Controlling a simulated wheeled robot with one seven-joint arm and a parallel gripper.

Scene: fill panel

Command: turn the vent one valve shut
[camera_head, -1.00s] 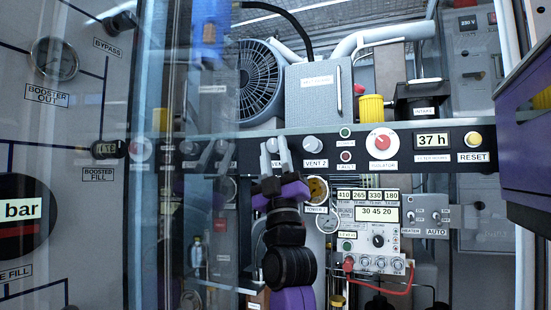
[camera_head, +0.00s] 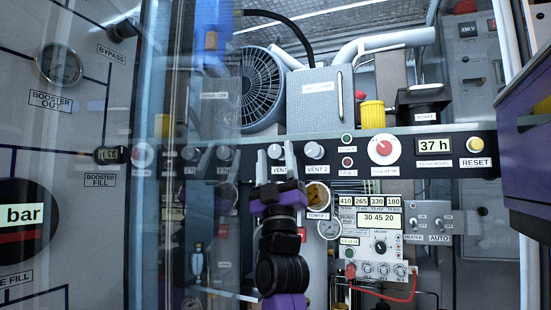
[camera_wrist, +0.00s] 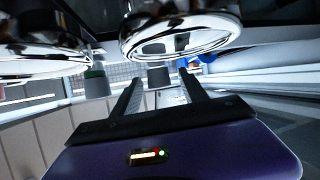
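The vent one valve is a pale grey knob (camera_head: 276,151) on the dark panel strip. Its label below is partly covered, with only the first letters showing. My gripper (camera_head: 275,152) comes up from below, its two pale fingers apart on either side of the knob. In the wrist view, a grey knob (camera_wrist: 158,77) shows beyond and between the open fingertips (camera_wrist: 160,78), with gaps at both sides. I see no finger touching it. The similar VENT 2 knob (camera_head: 314,150) is just to the right.
Two gauges (camera_head: 318,194) sit right of my wrist, and chrome rims (camera_wrist: 182,35) hang close above the fingers in the wrist view. A glass pane (camera_head: 185,100) stands left. A purple box (camera_head: 525,150) juts in at right.

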